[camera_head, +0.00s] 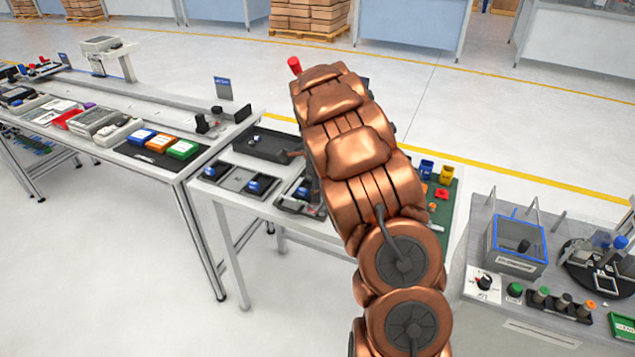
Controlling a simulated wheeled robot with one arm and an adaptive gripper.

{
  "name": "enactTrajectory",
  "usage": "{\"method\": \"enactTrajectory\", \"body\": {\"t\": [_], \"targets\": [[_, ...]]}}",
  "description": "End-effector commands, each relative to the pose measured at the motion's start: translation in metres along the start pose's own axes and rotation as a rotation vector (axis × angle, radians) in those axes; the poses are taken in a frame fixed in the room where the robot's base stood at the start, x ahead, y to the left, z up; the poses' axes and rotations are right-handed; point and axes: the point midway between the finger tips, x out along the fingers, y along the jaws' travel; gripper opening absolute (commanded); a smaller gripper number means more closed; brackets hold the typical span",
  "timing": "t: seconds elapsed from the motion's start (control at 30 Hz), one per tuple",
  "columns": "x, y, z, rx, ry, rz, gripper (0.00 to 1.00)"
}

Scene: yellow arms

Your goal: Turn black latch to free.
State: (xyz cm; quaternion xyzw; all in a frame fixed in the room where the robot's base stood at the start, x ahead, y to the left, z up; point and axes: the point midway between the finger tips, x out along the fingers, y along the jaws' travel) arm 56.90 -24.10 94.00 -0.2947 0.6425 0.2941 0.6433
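I cannot pick out the black latch with certainty. A black knob (485,283) with a red mark sits on a white plate on the right-hand bench, and it is small in view. Small black fittings (204,123) stand at the right end of the left bench, too small to make out. My copper-coloured arm rises through the middle of the view and covers much of the middle table. My gripper cannot be made out; it seems hidden behind the arm, so its fingers and anything between them do not show.
The middle table (232,195) holds dark trays (265,146) and blue and yellow blocks. The right bench (480,318) carries a blue-edged clear box (516,245) and a row of knobs. Open floor lies between the benches.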

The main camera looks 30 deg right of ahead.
Motion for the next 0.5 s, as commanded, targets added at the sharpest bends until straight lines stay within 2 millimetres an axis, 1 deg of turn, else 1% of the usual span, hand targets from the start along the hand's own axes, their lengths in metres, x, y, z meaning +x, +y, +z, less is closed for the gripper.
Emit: {"method": "enactTrajectory", "body": {"t": [0.03,0.4,0.47,0.5], "targets": [[-0.0056,0.0002,-0.0018,0.044,0.002,0.002,0.40],[-0.0044,-0.0001,-0.0010,0.313,0.002,-0.001,0.40],[-0.0051,-0.0007,0.0003,0.320,0.000,-0.003,0.40],[-0.0096,-0.0004,0.0004,0.319,-0.001,-0.001,0.40]]}}
